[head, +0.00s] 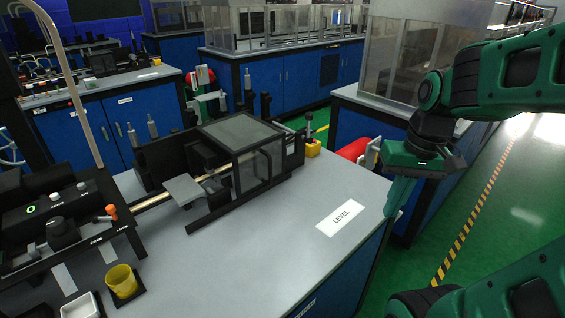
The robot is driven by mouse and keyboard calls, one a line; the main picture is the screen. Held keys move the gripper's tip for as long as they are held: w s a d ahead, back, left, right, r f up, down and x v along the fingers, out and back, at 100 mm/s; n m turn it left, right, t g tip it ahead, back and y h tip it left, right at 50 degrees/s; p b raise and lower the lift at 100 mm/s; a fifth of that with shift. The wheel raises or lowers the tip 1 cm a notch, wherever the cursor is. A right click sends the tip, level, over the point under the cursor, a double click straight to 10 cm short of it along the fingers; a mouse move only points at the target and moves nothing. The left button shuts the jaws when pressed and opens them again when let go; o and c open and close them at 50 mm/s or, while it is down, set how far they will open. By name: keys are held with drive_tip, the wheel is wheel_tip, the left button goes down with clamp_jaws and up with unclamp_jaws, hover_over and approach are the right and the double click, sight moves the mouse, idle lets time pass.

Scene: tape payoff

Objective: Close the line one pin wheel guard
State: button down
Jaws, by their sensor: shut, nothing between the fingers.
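A clear-panelled guard with a black frame (253,172) stands over the machine on the grey bench, towards the right part of a long black base rail (208,219). The left part of that rail is uncovered, with a small grey plate (184,190) and a pale strip beside it. The pin wheel cannot be made out. Whether this is the line one guard cannot be read. My green gripper (392,210) points down near the bench's right edge, well right of the guard and apart from it. Its fingers are together and empty.
A control box (55,215) with knobs and an orange-topped lever (112,211) stands at left. A yellow cup (122,281) and white tray (80,306) are at front left. Bare bench top lies around the LEVEL label (340,217). Blue cabinets with clear enclosures stand behind.

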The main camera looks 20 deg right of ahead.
drive_tip(key=w+a+r+n+t+y, duration=0.1)
drive_tip(key=w+a+r+n+y, duration=0.15)
drive_tip(key=w, duration=0.55)
drive_tip(key=w+a+r+n+t+y, duration=0.1)
drive_tip(key=w+a+r+n, duration=0.15)
drive_tip(key=w, duration=0.55)
drive_tip(key=w+a+r+n+t+y, duration=0.1)
drive_tip(key=w+a+n+y, duration=0.15)
drive_tip(key=w, duration=0.55)
drive_tip(key=w+a+f, duration=0.1)
drive_tip(key=a+f, duration=0.6)
drive_tip(key=a, duration=0.1)
drive_tip(key=shift+w+a+f, duration=0.3)
drive_tip(key=shift+a+f, duration=0.05)
drive_tip(key=shift+a, duration=0.05)
drive_tip(key=shift+n, duration=0.25)
